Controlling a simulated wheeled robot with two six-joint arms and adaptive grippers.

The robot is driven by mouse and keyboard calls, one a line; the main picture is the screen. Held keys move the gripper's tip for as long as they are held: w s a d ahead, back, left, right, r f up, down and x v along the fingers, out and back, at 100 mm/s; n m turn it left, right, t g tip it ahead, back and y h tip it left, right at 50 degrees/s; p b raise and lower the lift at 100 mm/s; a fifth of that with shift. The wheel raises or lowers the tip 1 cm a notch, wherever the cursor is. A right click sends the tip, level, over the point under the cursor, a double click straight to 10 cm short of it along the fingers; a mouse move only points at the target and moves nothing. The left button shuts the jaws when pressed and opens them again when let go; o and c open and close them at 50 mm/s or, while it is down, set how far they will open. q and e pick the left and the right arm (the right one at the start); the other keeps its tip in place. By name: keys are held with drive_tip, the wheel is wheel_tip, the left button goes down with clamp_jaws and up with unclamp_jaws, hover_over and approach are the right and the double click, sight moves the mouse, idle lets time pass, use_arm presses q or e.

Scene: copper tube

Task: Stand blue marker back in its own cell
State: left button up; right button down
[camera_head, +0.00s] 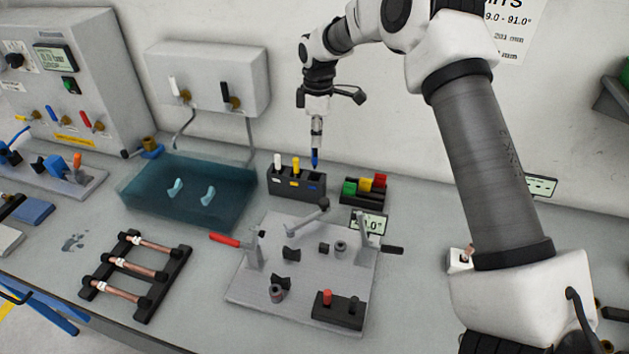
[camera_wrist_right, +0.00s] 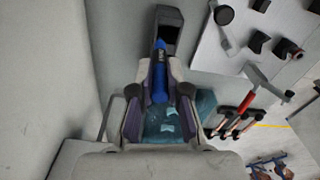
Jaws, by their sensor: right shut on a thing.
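My right gripper (camera_head: 316,122) is shut on the blue marker (camera_head: 315,157), which points down, close to upright, over the right end of the dark marker rack (camera_head: 298,191). In the right wrist view the blue marker (camera_wrist_right: 159,82) sits between the fingers of my right gripper (camera_wrist_right: 158,98). The rack's open end cell (camera_wrist_right: 168,33) shows just beyond the tip. The white marker (camera_head: 277,160) and the yellow marker (camera_head: 295,165) stand in the other rack cells. Whether the blue tip is above or inside the cell's mouth is hard to tell. My left gripper is out of view.
A block holder (camera_head: 366,189) with green, yellow and red pieces stands right of the rack. A teal water tank (camera_head: 140,190) is at the left. A fixture plate (camera_head: 252,290) with clamps lies in front. A wall box (camera_head: 208,75) hangs behind.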

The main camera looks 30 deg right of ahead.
drive_tip(key=f, duration=0.1)
drive_tip(key=s+a+f+p, duration=0.1)
drive_tip(key=f+p, duration=0.1)
drive_tip(key=shift+s+a+f, duration=0.2)
drive_tip(key=shift+s+f, duration=0.1)
drive_tip(key=shift+f, duration=0.05)
wheel_tip(320, 180, down, 5)
drive_tip(key=shift+w+d+f+p, duration=0.15)
drive_tip(key=shift+f+p, duration=0.05)
drive_tip(key=shift+p, duration=0.3)
drive_tip(key=c, duration=1.2)
unclamp_jaws()
drive_tip(key=shift+o, duration=0.2)
drive_tip(key=shift+w+d+f, duration=0.15)
drive_tip(key=shift+r, duration=0.5)
use_arm(q)
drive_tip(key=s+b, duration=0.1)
drive_tip(key=b, duration=0.2)
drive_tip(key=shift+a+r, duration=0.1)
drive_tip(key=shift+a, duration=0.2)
use_arm(e)
wheel_tip(320, 180, up, 12)
hover_over(316, 165)
drive_tip(key=shift+s+f, duration=0.15)
drive_tip(key=shift+s, duration=0.15)
